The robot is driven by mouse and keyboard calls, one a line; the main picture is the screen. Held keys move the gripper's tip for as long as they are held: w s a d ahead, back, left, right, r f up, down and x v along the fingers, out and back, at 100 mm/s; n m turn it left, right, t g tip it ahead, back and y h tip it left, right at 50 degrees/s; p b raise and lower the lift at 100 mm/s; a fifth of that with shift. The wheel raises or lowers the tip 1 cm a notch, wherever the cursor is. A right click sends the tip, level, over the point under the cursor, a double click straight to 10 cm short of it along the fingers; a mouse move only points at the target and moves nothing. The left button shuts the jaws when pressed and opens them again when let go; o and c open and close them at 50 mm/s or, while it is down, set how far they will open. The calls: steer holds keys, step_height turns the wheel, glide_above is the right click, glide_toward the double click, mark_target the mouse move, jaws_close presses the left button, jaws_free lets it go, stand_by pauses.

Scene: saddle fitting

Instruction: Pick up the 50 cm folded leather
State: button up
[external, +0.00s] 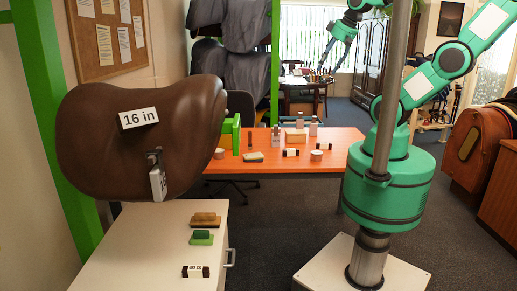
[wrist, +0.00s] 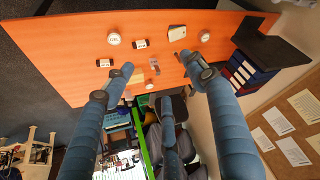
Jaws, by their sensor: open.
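I cannot make out for certain which thing is the 50 cm folded leather. Small dark pieces with white labels are candidates: one (external: 291,152) on the orange table, one (external: 196,271) on the white cabinet. In the wrist view, two such labelled pieces lie on the table, one near the left finger (wrist: 105,62) and one further up (wrist: 140,44). Their print is too small to read surely. My gripper (external: 342,36) is raised at the top of the external view. In the wrist view its blue fingers (wrist: 158,72) are spread apart, open and empty, with the table beyond them.
The orange table (external: 335,137) also bears tins, bottles and small blocks. A brown saddle (external: 95,165) labelled 16 in stands at left above a white cabinet (external: 140,255) with brushes. Dark carpet (external: 262,225) lies open between cabinet and base.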

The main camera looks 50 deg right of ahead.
steer(key=w+d+f+n+g, duration=0.1)
steer(key=w+f, duration=0.1)
steer(key=w, duration=0.3)
steer(key=w+d+f+n+g, duration=0.1)
steer(key=w+d+f+n, duration=0.1)
steer(key=w, duration=0.4)
steer(key=n+g+p, duration=0.2)
steer(key=n+g, duration=0.2)
steer(key=n, duration=0.3)
glide_above(291, 152)
steer(key=w+d, duration=0.2)
step_height(291, 152, down, 35)
steer(key=shift+s+a+r, duration=0.2)
steer(key=shift+s+a, duration=0.05)
steer(key=shift+f+b, duration=0.65)
steer(key=shift+f, duration=3.65)
steer(key=shift+f, duration=0.1)
steer(key=shift+f+b, duration=0.5)
steer(key=shift+f, duration=2)
